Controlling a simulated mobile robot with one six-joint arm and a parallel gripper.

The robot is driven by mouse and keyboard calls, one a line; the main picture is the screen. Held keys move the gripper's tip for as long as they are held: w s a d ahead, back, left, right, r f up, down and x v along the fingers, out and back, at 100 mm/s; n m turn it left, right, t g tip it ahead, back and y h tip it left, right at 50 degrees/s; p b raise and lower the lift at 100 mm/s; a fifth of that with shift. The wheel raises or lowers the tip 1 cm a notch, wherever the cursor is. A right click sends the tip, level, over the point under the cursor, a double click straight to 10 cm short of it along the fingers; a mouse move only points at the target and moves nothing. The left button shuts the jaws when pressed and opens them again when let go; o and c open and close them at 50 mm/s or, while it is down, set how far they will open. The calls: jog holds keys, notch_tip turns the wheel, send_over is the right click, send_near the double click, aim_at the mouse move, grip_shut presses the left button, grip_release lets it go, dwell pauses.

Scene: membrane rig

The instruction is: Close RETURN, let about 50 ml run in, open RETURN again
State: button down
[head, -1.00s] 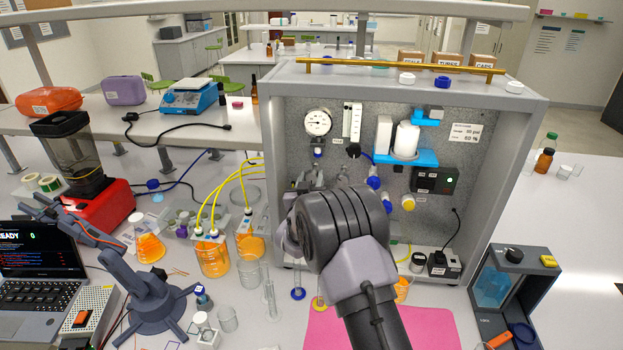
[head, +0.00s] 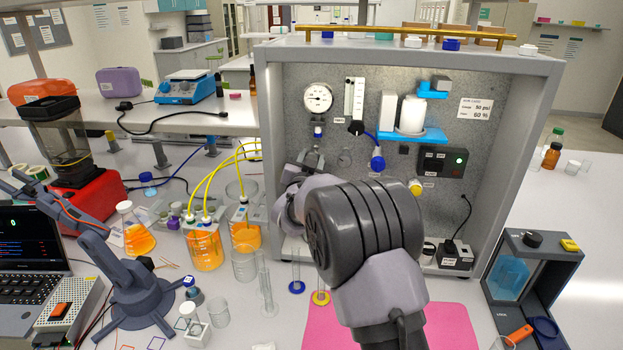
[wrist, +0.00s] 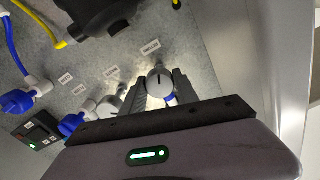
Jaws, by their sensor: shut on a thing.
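In the wrist view my gripper (wrist: 160,88) is shut on a round grey valve knob (wrist: 160,79) with a dark line on its face. A finger lies on each side of it. A small label (wrist: 150,47) above the knob is too blurred to read surely. In the head view my gripper (head: 310,162) is at the rig panel (head: 345,142), below the round gauge (head: 318,98), and my arm hides the knob. Yellow tubes run to beakers of orange liquid (head: 204,249) (head: 246,236).
Blue valves (wrist: 17,102) (wrist: 72,122) sit left of my gripper in the wrist view. A black switch box (head: 442,160) with a green light is on the panel. An empty beaker (head: 244,264) and glass cylinder (head: 266,290) stand close by. A pink mat (head: 450,325) lies in front.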

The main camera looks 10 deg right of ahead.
jog(key=m+b, duration=0.2)
jog(key=b, duration=0.1)
jog(key=m+b, duration=0.1)
jog(key=b, duration=0.2)
jog(key=shift+f+m, duration=0.35)
jog(key=shift+m, duration=0.05)
jog(key=m+b, duration=0.3)
jog(key=b, duration=0.1)
jog(key=shift+m, duration=0.3)
jog(key=m+b, duration=0.3)
jog(key=b, duration=0.1)
jog(key=shift+r+m, duration=0.1)
jog(key=shift+m, duration=0.3)
jog(key=m+b, duration=0.2)
jog(key=m, duration=0.1)
jog(key=shift+m, duration=0.3)
jog(key=m+b, duration=0.1)
jog(key=m, duration=0.2)
jog(key=shift+r+m+b, duration=0.15)
jog(key=shift+m+b, duration=0.15)
jog(key=m, duration=0.8)
jog(key=shift+m, duration=2.2)
